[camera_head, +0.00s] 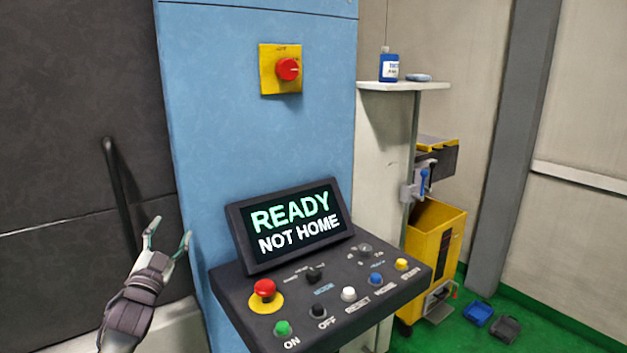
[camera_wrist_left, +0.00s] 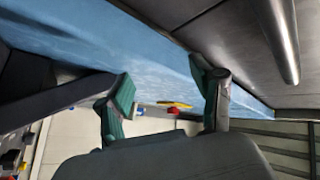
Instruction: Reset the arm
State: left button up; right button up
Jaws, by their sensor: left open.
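My left gripper (camera_head: 169,238) is open and empty at the lower left in the head view, left of the control panel. Its two green-tipped fingers also show spread apart in the left wrist view (camera_wrist_left: 165,98). The control panel (camera_head: 222,283) carries a tilted screen (camera_head: 297,222) reading "READY NOT HOME". On the panel are a red mushroom button (camera_head: 264,288), a green ON button (camera_head: 283,328), a black OFF button (camera_head: 318,310), a white RESET button (camera_head: 348,294), a blue HOME button (camera_head: 376,279) and a yellow button (camera_head: 401,264). My right gripper is not in view.
A blue machine column (camera_head: 255,140) bears a yellow plate with a red knob (camera_head: 288,69). A dark door with a handle (camera_head: 117,190) is at left. A shelf (camera_head: 400,86) with a blue bottle (camera_head: 389,67) and a yellow bin (camera_head: 428,225) stand at right. The green floor (camera_head: 462,335) holds two small boxes.

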pick_arm(q)
notch_tip(320, 180, down, 26)
jog(key=s+a+n+g+y+b, duration=0.1)
jog(key=s+n+g+y+b, duration=0.1)
jog(key=n+g, duration=0.35)
jog(key=s+d+f+g+b, duration=0.1)
jog(key=s+f+g, duration=0.1)
jog(key=s+f, duration=0.5)
jog(key=s+d+f+g+b, duration=0.1)
jog(key=s+f+g, duration=0.15)
jog(key=f, duration=0.85)
jog(key=s+d+f+g+b, duration=0.1)
jog(key=s+f+g, duration=0.1)
jog(key=s+f, duration=0.5)
jog(key=s+d+f+g+b, duration=0.1)
jog(key=s+d+f+g, duration=0.1)
jog(key=s+f, duration=0.9)
jog(key=s+d+f+g+b, duration=0.2)
jog(key=s+f+g, duration=0.1)
jog(key=s+f, duration=0.9)
jog(key=s+d+f+g+b, duration=0.1)
jog(key=s+f, duration=0.3)
jog(key=s, duration=0.8)
jog(key=s+d+f+g+b, duration=0.1)
jog(key=s+d+f+g, duration=0.1)
jog(key=s, duration=1)
notch_tip(320, 180, down, 2)
jog(key=shift+s+d+f+g+h, duration=0.15)
jog(key=shift+s+g+h, duration=0.1)
jog(key=shift+g+h, duration=0.25)
